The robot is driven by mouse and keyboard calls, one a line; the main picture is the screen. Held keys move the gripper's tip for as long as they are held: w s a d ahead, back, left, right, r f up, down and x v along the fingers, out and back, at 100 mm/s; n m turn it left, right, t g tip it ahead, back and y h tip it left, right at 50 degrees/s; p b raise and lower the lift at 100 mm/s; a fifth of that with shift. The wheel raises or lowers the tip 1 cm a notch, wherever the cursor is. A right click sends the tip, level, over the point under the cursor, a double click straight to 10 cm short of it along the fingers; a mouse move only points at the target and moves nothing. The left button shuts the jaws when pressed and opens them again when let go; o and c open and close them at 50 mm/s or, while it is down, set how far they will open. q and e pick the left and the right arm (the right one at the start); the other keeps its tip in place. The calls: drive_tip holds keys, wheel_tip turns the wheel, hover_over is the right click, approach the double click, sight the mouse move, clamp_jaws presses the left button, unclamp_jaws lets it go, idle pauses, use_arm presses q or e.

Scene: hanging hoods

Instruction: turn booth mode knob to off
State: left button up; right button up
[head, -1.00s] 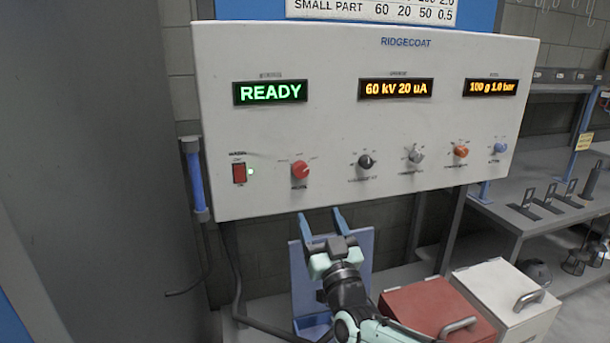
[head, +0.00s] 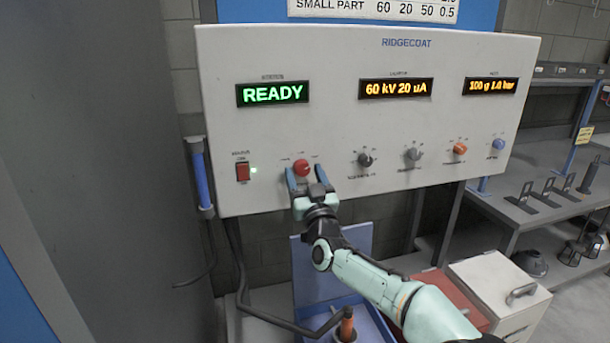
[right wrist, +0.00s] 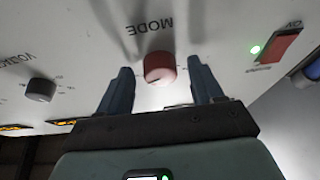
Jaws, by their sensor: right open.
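The red mode knob (head: 302,168) is on the lower left of the white control panel (head: 340,125), right of the red power switch (head: 243,172). In the right wrist view the knob (right wrist: 160,68) shows between the fingers, with the label MODE beside it. My right gripper (head: 306,174) is open, its two blue fingers on either side of the knob. In the right wrist view the fingers (right wrist: 163,88) stand apart from the knob with a gap on both sides. The knob's exact pointer setting is hard to read. My left gripper is not in view.
A black knob (head: 365,160), a grey knob (head: 413,154), an orange knob (head: 460,149) and a blue knob (head: 498,144) sit to the right on the panel. The status display (head: 272,93) reads READY. A blue tray (head: 375,322) and a white box (head: 500,290) are below.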

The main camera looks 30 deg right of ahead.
drive_tip(key=c, duration=1.1)
drive_tip(key=shift+o, duration=0.2)
